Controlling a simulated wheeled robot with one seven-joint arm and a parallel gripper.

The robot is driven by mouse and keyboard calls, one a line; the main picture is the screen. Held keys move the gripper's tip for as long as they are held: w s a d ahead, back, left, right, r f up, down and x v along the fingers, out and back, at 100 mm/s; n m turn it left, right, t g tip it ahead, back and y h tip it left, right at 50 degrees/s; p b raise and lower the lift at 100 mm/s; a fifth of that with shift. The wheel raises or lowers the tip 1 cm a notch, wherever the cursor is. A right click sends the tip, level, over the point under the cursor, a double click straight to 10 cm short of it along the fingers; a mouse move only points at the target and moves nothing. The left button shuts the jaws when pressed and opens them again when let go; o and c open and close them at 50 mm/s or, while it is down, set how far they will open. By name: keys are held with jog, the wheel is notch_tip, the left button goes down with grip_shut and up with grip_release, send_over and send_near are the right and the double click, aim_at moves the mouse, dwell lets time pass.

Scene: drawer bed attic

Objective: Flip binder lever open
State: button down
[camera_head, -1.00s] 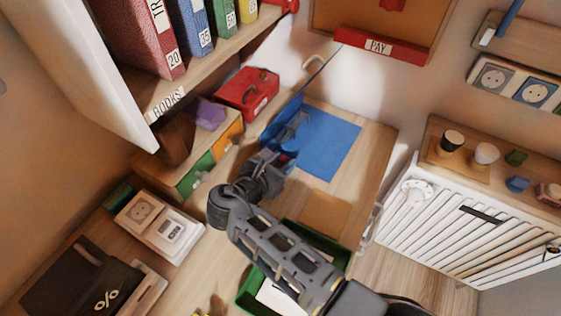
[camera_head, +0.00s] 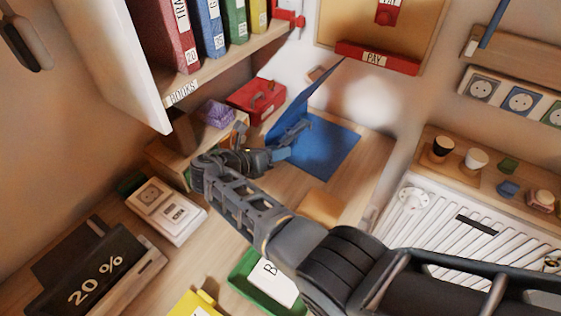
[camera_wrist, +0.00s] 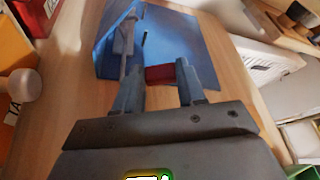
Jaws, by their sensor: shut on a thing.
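A blue binder (camera_head: 336,150) lies open on the wooden desk, one cover (camera_head: 305,108) standing up at a slant. It also fills the top of the wrist view (camera_wrist: 185,45). A grey metal lever mechanism (camera_head: 298,131) sits on it; in the wrist view its metal part (camera_wrist: 125,42) rises beside the left finger. My gripper (camera_head: 283,153) is low at the binder's near left side. In the wrist view its fingers (camera_wrist: 160,84) stand either side of a red piece (camera_wrist: 159,74), apparently the lever's end, and are shut on it. The red piece is hidden in the head view.
A red box (camera_head: 257,100) and a small drawer unit with a purple item (camera_head: 216,113) stand left of the binder. A bookshelf (camera_head: 230,55) overhangs at upper left. A green tray (camera_head: 262,284) lies under my arm. A white radiator (camera_head: 465,225) is at right.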

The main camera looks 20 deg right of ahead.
jog(key=shift+w+a+r+n, duration=0.1)
jog(key=shift+w+r+n, duration=0.05)
jog(key=shift+n, duration=0.15)
dwell(0.4)
jog(key=c, duration=0.6)
grip_release()
jog(key=shift+c, duration=0.2)
jog(key=shift+a, duration=0.1)
jog(key=shift+v, duration=3.85)
jog(key=shift+w+a, duration=0.1)
